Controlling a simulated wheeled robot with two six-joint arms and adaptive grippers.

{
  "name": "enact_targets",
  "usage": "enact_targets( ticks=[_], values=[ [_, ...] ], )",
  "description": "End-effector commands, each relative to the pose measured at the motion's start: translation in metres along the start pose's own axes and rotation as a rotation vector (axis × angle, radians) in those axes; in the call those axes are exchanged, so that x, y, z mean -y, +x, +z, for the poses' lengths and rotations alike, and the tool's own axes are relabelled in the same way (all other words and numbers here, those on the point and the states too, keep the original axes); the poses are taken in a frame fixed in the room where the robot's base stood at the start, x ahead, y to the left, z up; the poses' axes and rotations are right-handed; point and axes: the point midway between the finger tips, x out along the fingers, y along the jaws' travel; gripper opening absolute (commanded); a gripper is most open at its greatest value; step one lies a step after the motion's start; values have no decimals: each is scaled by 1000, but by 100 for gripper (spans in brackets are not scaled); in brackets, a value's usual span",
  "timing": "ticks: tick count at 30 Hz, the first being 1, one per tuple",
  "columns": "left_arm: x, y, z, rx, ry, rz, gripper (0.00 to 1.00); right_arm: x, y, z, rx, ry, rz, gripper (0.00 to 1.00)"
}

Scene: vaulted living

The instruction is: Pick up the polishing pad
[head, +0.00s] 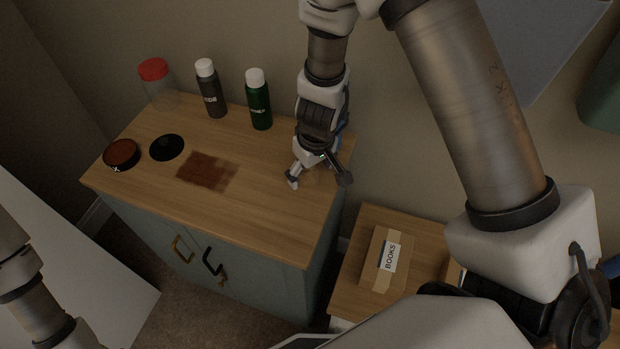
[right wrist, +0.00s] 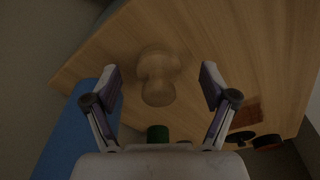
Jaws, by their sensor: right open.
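A wooden, knob-shaped thing (right wrist: 158,75), which looks like the polishing pad, is on the cabinet top between my open fingers in the right wrist view. In the head view only a faint part of it (head: 312,176) shows, at the right end of the cabinet top. My right gripper (head: 319,181) is open above it, with one finger to each side; it also shows in the right wrist view (right wrist: 160,87). I see no contact between fingers and knob. Part of my left arm shows at lower left, but its gripper is out of view.
The wooden cabinet top (head: 265,215) bears a dark red-brown patch (head: 207,171), a black disc (head: 167,147), an open tin (head: 122,154), a red-lidded jar (head: 157,84), a grey bottle (head: 211,92) and a green bottle (head: 259,102). A books box (head: 385,262) sits on a lower surface at right.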

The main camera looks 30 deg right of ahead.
Motion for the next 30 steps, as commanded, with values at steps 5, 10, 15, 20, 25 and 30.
enact_targets(
  ticks=[5, 10, 15, 20, 25, 30],
  values=[
    [0, 11, -1, -3, 0, 0, 100, 0, 17, -1, 2, 0, 0, 84],
    [0, 10, -1, -3, 0, 0, 100, 0, 16, -1, 3, -1, 0, 70],
    [0, 10, -1, -2, 0, 0, 100, 0, 16, -1, 3, -1, -1, 20],
    [0, 10, -1, -3, 0, 0, 100, 0, 16, 0, 3, -1, 0, 21],
    [0, 10, -1, -3, 0, 0, 100, 0, 17, 0, 3, -1, 0, 20],
    [0, 10, -1, -3, 0, 0, 100, 0, 17, 0, 4, -1, 0, 14]
  ],
)
